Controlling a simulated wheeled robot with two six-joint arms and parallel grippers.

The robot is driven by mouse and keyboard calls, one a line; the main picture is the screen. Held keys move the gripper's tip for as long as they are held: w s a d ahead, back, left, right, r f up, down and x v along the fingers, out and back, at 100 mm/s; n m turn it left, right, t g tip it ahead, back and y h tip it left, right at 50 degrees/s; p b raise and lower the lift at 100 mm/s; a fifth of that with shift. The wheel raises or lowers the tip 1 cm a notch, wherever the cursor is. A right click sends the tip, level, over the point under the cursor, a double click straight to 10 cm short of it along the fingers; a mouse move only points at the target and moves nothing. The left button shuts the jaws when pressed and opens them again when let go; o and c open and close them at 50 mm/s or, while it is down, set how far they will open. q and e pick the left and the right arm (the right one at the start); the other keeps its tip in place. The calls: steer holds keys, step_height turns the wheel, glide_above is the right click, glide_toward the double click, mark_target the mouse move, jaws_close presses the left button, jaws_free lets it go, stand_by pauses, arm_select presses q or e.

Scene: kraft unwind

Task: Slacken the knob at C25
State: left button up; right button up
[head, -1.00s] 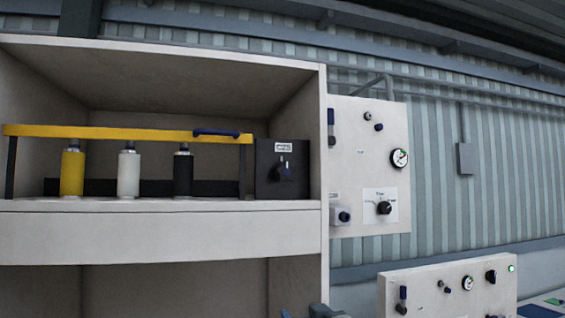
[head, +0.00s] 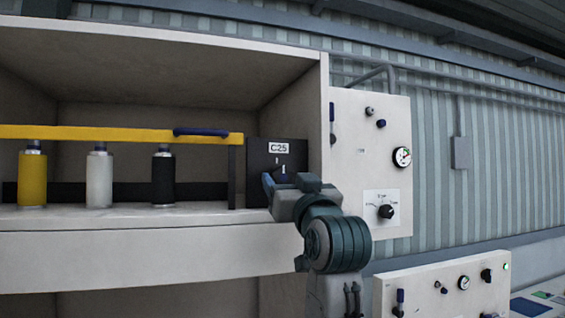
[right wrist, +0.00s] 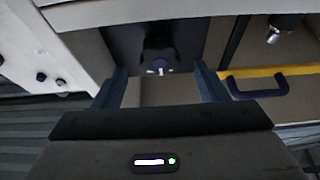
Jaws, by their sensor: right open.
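The dark box labelled C25 (head: 262,150) stands at the right end of the shelf. Its knob is mostly hidden behind my right gripper in the head view; only a small part shows below the label. In the right wrist view a dark knob (right wrist: 160,54) with a blue and pale spot at its end lies ahead, between my fingers. My right gripper (head: 272,184) is in front of the box, and its fingers (right wrist: 161,82) are open with nothing seen between them up close. I cannot tell whether they touch the knob. My left gripper is not in view.
A yellow bar (head: 110,133) with a blue handle (head: 201,132) runs above yellow, white and black bottles, left of the box. The cabinet's side wall (head: 325,130) is close on the right. Beyond it hangs a panel (head: 350,190) with a gauge and knobs.

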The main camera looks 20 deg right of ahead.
mark_target(284, 176)
steer(key=p+x, duration=0.1)
steer(key=x, duration=0.3)
steer(key=shift+p, duration=0.35)
steer(key=shift+w, duration=0.3)
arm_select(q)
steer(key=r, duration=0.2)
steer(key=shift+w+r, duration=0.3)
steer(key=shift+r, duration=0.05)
arm_select(e)
steer(key=shift+c, duration=0.5)
steer(key=c, duration=0.9)
